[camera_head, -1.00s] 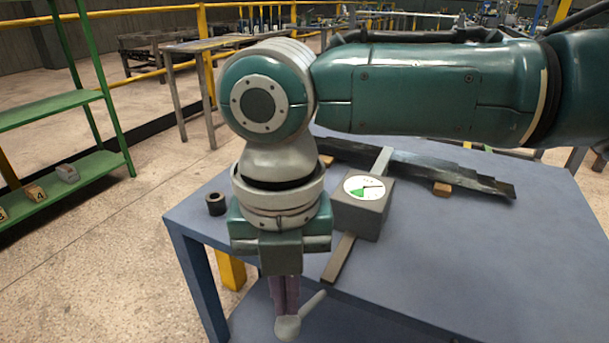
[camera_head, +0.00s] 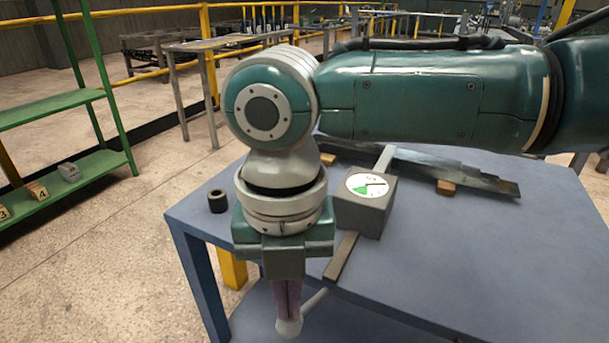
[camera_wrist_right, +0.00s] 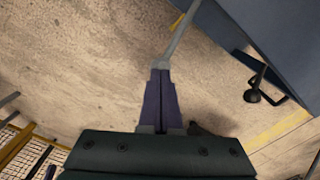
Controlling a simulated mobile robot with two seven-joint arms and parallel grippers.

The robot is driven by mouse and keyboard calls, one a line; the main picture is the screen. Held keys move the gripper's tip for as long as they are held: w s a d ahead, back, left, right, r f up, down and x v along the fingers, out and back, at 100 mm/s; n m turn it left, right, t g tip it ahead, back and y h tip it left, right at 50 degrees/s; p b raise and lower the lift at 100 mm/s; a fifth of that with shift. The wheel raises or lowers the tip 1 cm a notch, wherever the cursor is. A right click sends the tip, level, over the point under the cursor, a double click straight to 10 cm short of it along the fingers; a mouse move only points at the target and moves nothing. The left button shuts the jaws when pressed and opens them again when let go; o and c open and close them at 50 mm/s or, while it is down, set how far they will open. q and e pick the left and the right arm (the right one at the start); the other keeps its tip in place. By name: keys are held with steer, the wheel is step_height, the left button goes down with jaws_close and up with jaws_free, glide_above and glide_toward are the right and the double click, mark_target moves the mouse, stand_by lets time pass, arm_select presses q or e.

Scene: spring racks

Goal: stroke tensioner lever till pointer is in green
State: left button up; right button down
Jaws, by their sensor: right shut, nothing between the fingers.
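The tensioner is a grey box (camera_head: 363,213) on the blue table, with a round white dial (camera_head: 367,186) on top. The dial has a green wedge at its lower left. A thin dark pointer seems to lie to the right of the wedge, though it is small. The grey lever (camera_head: 314,300) reaches out past the table's front edge to a round knob (camera_head: 288,328). My right gripper (camera_head: 287,308) points down, shut and empty, with its purple fingers at the knob end. In the wrist view the lever rod (camera_wrist_right: 181,32) meets the fingertips (camera_wrist_right: 160,72); exact contact is unclear. My left gripper is out of view.
A dark ring (camera_head: 217,201) stands on the table's left corner. A long dark spring leaf (camera_head: 420,170) lies across the back on wooden blocks (camera_head: 446,187). A green shelf (camera_head: 75,180) stands at the left. The table's right front is clear.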

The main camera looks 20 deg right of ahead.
step_height(320, 180, down, 3)
steer(key=shift+f+b, duration=0.15)
steer(key=shift+b, duration=0.75)
steer(key=shift+f+b, duration=4.95)
steer(key=shift+f, duration=1.7)
steer(key=r+p, duration=1.7)
steer(key=shift+w+r, duration=0.2)
steer(key=shift+r, duration=0.05)
steer(key=shift+s+a+r+p, duration=0.35)
steer(key=shift+s+p, duration=0.15)
steer(key=shift+p, duration=0.25)
steer(key=shift+w+d+f, duration=0.1)
steer(key=shift+w+d, duration=0.1)
steer(key=shift+d, duration=0.05)
